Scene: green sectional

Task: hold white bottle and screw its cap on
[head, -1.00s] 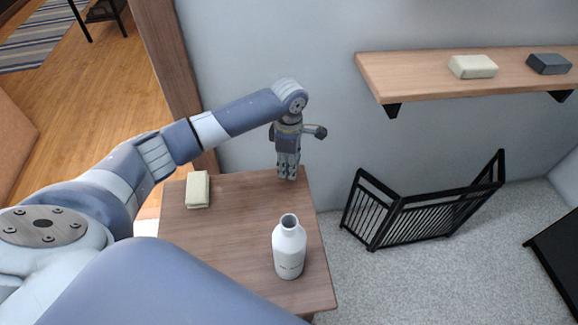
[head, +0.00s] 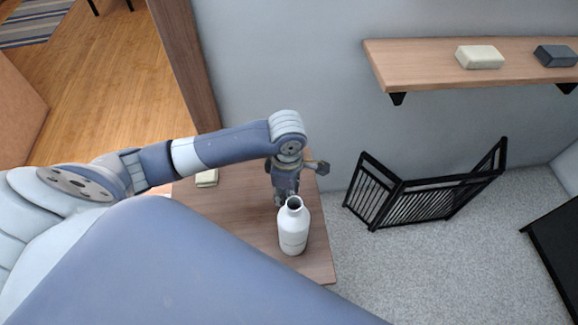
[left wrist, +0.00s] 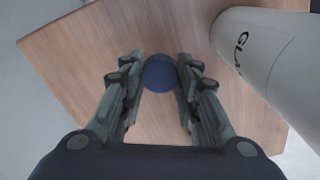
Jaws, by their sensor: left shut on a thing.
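The white bottle (head: 293,232) stands upright on the small wooden table, its dark mouth open and uncapped. It also shows large at the right of the left wrist view (left wrist: 275,55), with dark lettering on its side. My left gripper (head: 280,200) points down just behind the bottle, its fingertips partly hidden by it. In the left wrist view my left gripper (left wrist: 160,80) is shut on the round blue cap (left wrist: 160,73), a finger on each side. The cap is beside the bottle, apart from its mouth. My right gripper is out of view.
The wooden table (head: 235,218) is small, with its right edge close to the bottle. A cream block (head: 207,178) lies on it, partly behind my left arm. A wall shelf (head: 420,68) holds a cream and a grey block. A black folding gate (head: 410,200) stands on the carpet.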

